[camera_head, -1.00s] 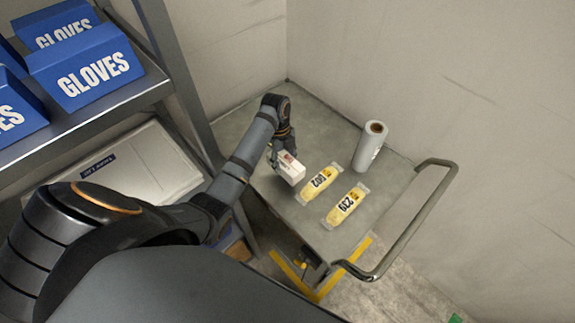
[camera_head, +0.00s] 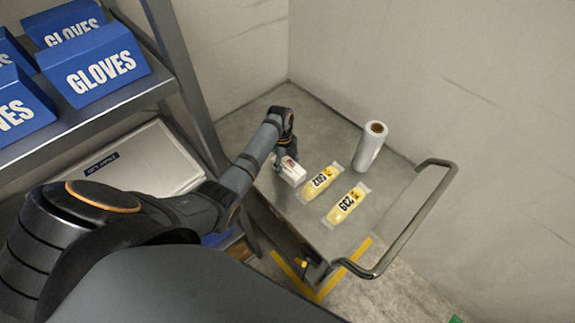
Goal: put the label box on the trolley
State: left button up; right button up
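The label box (camera_head: 292,174) is a small white carton with a reddish mark on top. It is at the left part of the grey trolley top (camera_head: 252,124), beside the yellow pouches. My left gripper (camera_head: 284,161) reaches down over the trolley and is shut on the box's rear end. The gripper and wrist hide part of the box. The box is low, at or just above the trolley top; I cannot tell whether it touches. My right gripper is not in view.
Two yellow pouches, marked 602 (camera_head: 319,183) and 239 (camera_head: 346,205), lie right of the box. A white roll (camera_head: 369,147) stands behind them. The trolley's handle (camera_head: 416,220) is at the right. A shelf with blue glove boxes (camera_head: 99,66) is at the left.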

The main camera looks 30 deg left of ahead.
aim_at(284, 162)
pick_arm(q)
jog(key=o, duration=0.3)
jog(key=shift+o, duration=0.2)
notch_tip(284, 162, up, 12)
jog(key=a+p, duration=0.1)
jog(key=p, duration=1)
jog(key=shift+w+a, duration=0.3)
jog(key=shift+a, duration=0.05)
